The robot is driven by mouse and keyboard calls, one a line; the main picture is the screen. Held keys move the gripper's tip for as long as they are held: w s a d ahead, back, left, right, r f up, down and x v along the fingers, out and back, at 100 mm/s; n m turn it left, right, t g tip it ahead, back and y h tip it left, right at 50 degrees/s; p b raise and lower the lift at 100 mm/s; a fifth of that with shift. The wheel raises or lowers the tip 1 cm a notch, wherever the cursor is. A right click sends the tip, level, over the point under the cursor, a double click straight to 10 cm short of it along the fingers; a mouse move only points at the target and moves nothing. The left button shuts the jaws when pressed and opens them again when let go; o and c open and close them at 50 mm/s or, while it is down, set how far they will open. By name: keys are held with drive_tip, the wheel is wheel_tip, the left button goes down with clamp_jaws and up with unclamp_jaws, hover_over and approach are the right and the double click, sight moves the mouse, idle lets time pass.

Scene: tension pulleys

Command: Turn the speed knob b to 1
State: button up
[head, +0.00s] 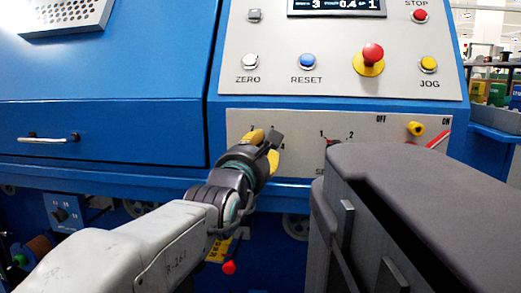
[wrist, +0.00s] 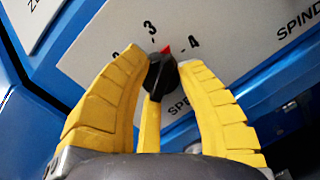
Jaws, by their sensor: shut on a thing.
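A black knob (wrist: 161,78) with a red pointer sits between the yellow fingers of my gripper (wrist: 157,62) in the wrist view. My gripper is shut on it. The pointer is between 3 and 4 on its scale. A label starting "SPE" is partly hidden beside it. In the head view my gripper (head: 262,148) is at the left part of the lower panel and hides this knob. A second dial (head: 329,142), marked 1 and 2, is to the right, mostly hidden by a dark arm part; its red pointer is near 1. I cannot tell which is knob b.
The upper panel (head: 290,80) has ZERO, RESET and JOG buttons, a red emergency button (head: 372,54) and a display (head: 336,4). A door handle (head: 48,139) is at left.

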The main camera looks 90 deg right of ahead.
drive_tip(key=shift+w+d+f, duration=0.1)
drive_tip(key=shift+f, duration=0.2)
drive_tip(key=o, duration=0.8)
drive_tip(key=shift+w+d, duration=0.1)
drive_tip(key=o, duration=0.4)
drive_tip(key=shift+r, duration=0.1)
drive_tip(key=shift+o, duration=0.2)
drive_tip(key=shift+r, duration=0.1)
drive_tip(key=shift+a, duration=0.3)
drive_tip(key=v, duration=1.1)
drive_tip(key=shift+a, duration=0.25)
drive_tip(key=shift+w, duration=0.15)
